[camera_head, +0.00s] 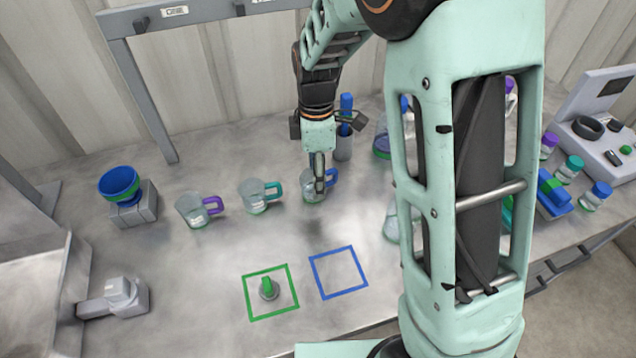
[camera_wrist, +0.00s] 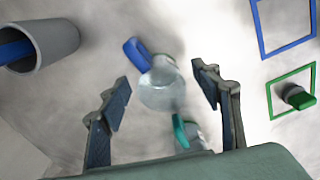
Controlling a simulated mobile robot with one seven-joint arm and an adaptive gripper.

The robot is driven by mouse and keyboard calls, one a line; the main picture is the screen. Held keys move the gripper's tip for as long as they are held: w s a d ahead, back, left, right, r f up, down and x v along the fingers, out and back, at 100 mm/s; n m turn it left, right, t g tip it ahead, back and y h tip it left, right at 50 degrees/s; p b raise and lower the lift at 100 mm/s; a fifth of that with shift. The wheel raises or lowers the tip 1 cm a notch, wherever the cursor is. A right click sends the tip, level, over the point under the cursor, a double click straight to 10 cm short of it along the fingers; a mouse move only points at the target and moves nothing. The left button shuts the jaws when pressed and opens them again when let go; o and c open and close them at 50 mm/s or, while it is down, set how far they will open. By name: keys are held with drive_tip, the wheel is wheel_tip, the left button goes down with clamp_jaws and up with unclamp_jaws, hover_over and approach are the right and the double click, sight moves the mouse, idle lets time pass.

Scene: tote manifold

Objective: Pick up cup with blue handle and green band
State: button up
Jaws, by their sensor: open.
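A clear cup (camera_head: 312,190) with a blue handle (camera_head: 332,178) stands on the metal table, the rightmost of a row of three handled cups. It also shows in the wrist view as a clear cup (camera_wrist: 163,93) with its blue handle (camera_wrist: 136,56) toward the upper left. I cannot clearly tell its band colour. My gripper (camera_head: 319,178) points down over this cup and partly hides it. In the wrist view, my gripper (camera_wrist: 166,92) is open, with its fingers on either side of the cup and gaps visible.
A teal-handled cup (camera_head: 255,198) and a purple-handled cup (camera_head: 195,210) stand left. A grey holder (camera_head: 344,145) with a blue item is behind. A green square (camera_head: 271,314) holding a green-topped object and an empty blue square (camera_head: 338,292) mark the front table.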

drive_tip(key=shift+f, duration=1.35)
drive_tip(key=c, duration=1.4)
drive_tip(key=shift+r, duration=0.1)
